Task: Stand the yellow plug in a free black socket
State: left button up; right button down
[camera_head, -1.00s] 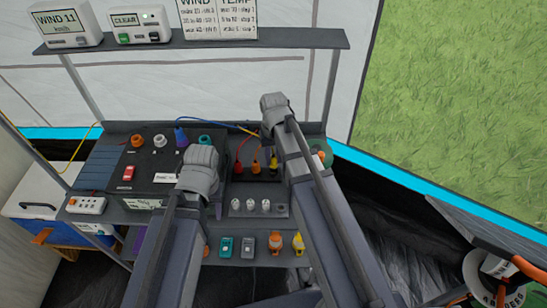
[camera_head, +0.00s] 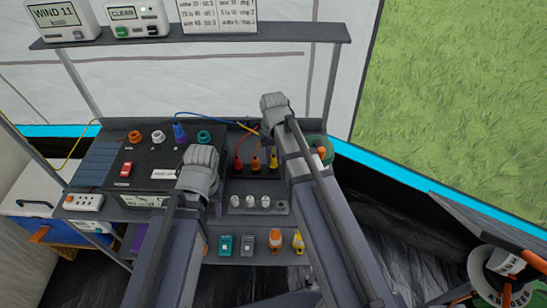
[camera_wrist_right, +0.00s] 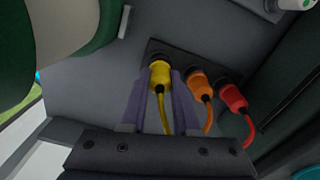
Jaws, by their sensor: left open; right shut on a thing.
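The yellow plug (camera_wrist_right: 159,76) has a yellow cord and is between the purple-grey fingers of my right gripper (camera_wrist_right: 160,80), shut on it. Its dark end meets a black socket strip (camera_wrist_right: 180,57) in the right wrist view; I cannot tell whether it is fully seated. In the head view the yellow plug (camera_head: 273,160) shows beside my right arm, which hides most of that gripper. An orange plug (camera_wrist_right: 199,86) and a red plug (camera_wrist_right: 231,98) stand in the strip beside it. My left gripper (camera_head: 197,175) is open over the black panel's right side; its fingertips are mostly hidden.
A black panel (camera_head: 145,165) with coloured round connectors stands left of the strip. A green reel (camera_head: 318,143) is close on the right.

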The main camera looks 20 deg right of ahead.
pick_arm(q)
jog(key=shift+f+b, duration=0.5)
jog(key=shift+f, duration=0.05)
pick_arm(e)
jog(key=shift+f, duration=0.55)
jog(key=c, duration=0.6)
grip_release()
pick_arm(q)
jog(key=shift+r, duration=0.1)
pick_arm(e)
jog(key=shift+o, duration=0.2)
jog(key=shift+r, duration=0.1)
notch_tip(320, 180, up, 8)
jog(key=p, duration=0.8)
pick_arm(q)
notch_tip(320, 180, up, 8)
pick_arm(e)
jog(key=s+a+n+h, duration=0.1)
jog(key=s+a+n, duration=0.3)
jog(key=s+a, duration=0.6)
jog(key=s, duration=0.4)
jog(key=shift+s+a, duration=0.15)
jog(key=shift+a, duration=0.1)
